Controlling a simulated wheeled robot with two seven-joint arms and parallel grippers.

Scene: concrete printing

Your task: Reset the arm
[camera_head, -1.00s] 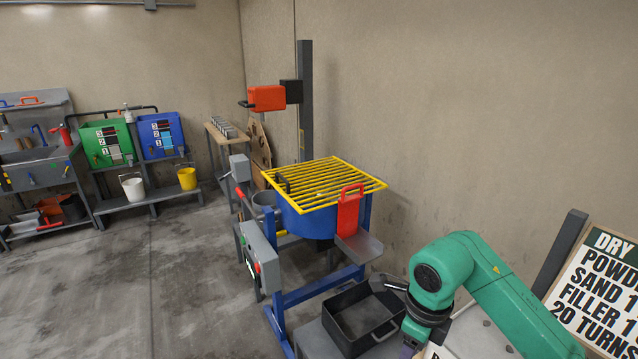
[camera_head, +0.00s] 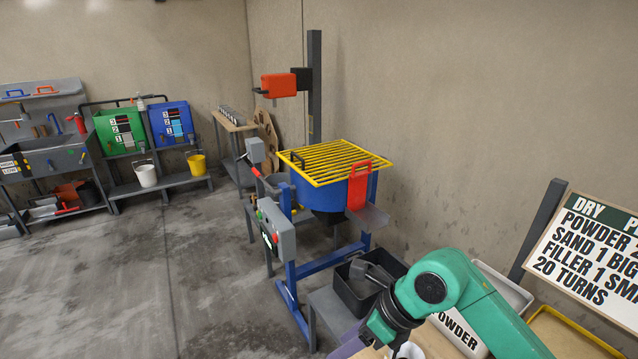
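My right arm (camera_head: 432,288), green with dark joints, comes in from the lower right and bends down toward the bottom edge. No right fingertips can be made out. A dark grey piece (camera_head: 372,273) shows beside the arm over a black bin (camera_head: 352,298); I cannot tell whether it is a tool or part of my gripper. My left arm and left gripper are not in view.
A powder tray (camera_head: 455,333), a yellow-rimmed tray (camera_head: 575,335) and a recipe board (camera_head: 590,255) are at the right. The floor at left is clear.

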